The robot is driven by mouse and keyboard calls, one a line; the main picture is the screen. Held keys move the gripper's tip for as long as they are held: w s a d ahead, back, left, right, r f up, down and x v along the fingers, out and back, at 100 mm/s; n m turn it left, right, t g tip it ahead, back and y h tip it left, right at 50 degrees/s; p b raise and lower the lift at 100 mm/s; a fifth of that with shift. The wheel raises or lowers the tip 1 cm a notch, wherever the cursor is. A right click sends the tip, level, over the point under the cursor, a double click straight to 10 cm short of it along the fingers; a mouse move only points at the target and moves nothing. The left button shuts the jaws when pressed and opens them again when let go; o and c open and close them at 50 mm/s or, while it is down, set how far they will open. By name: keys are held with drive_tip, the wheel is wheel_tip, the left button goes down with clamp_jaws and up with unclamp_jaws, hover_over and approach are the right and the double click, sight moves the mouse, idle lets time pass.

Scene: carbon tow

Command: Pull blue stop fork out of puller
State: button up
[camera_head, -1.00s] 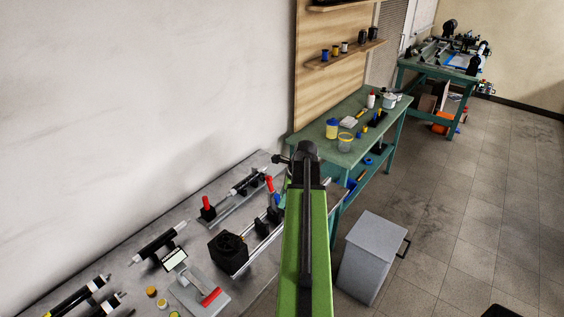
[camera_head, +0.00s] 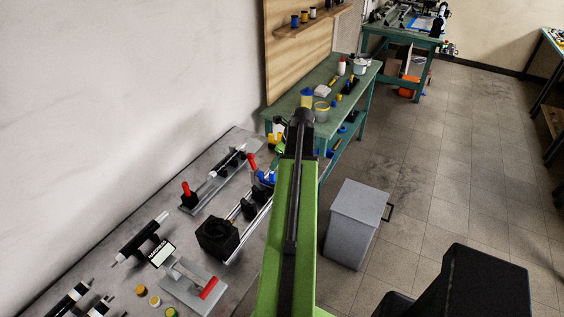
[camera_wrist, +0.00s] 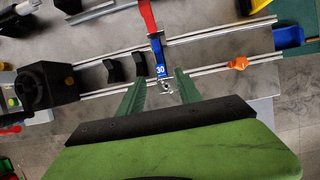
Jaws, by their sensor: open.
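The blue stop fork (camera_wrist: 160,58), marked 30, sits across the rails of the puller in the wrist view, beside a red lever (camera_wrist: 148,15). My gripper (camera_wrist: 161,78) is open. Its two green fingers are apart, and the fork's lower end appears between their tips. I cannot tell whether they touch it. The puller's black box (camera_wrist: 47,88) is at the left end of its rails, with black blocks (camera_wrist: 124,67) along them. In the head view, the puller's box (camera_head: 217,238) stands on the grey bench; my arm hides part of this area.
A grey bin (camera_head: 354,222) stands on the floor right of my arm. A green table (camera_head: 330,75) with jars is beyond the bench.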

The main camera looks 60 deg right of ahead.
sight(270, 175)
drive_tip(key=b+x, duration=0.9)
drive_tip(key=x, duration=0.2)
drive_tip(key=shift+f, duration=0.4)
drive_tip(key=shift+r, duration=0.15)
clamp_jaws()
